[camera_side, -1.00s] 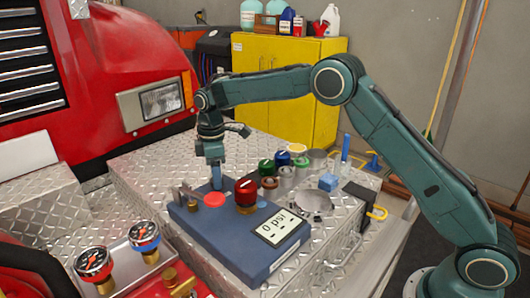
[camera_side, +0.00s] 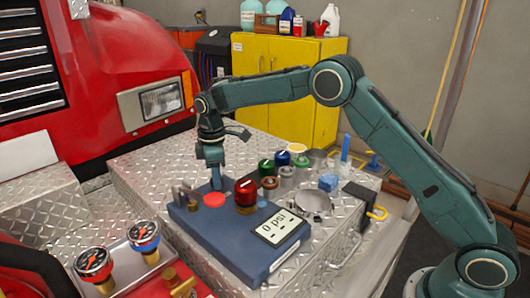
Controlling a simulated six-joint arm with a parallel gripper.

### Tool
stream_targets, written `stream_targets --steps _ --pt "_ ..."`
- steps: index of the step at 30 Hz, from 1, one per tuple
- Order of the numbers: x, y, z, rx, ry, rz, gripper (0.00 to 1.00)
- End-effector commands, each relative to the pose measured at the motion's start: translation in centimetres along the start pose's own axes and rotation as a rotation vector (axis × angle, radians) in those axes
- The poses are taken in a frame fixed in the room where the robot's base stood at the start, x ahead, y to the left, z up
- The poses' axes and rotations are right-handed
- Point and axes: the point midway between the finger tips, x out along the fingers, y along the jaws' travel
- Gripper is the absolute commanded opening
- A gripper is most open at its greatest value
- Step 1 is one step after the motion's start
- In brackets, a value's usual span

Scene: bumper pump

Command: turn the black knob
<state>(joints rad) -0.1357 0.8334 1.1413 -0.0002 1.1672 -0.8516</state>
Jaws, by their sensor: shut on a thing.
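A dark blue control box (camera_side: 215,235) lies on the diamond-plate deck. It bears a red knob (camera_side: 246,192), a flat red disc (camera_side: 214,200), metal levers (camera_side: 186,196) at its left end and a display reading 0 psi (camera_side: 278,227). My gripper (camera_side: 216,183) points straight down at the back edge of the box, behind the red disc. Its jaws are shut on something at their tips. The black knob does not show clearly; the fingers hide what they hold there.
Several capped knobs or jars, among them green (camera_side: 267,168), blue (camera_side: 282,158) and yellow (camera_side: 297,150), stand right of my gripper. A blue block (camera_side: 328,182) and a round metal dish (camera_side: 314,203) lie further right. Two gauges (camera_side: 93,263) stand front left.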

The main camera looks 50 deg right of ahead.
Motion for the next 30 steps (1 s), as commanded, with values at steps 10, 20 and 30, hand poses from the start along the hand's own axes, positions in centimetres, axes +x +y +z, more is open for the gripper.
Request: stream_targets --steps 10,20,30 --pt "-0.05 0.01 -0.02 0.151 0.001 0.001 0.11" --pt "-0.07 0.01 -0.03 0.432 0.001 0.001 0.11" --pt "-0.09 0.01 -0.04 0.755 0.002 0.001 0.11"
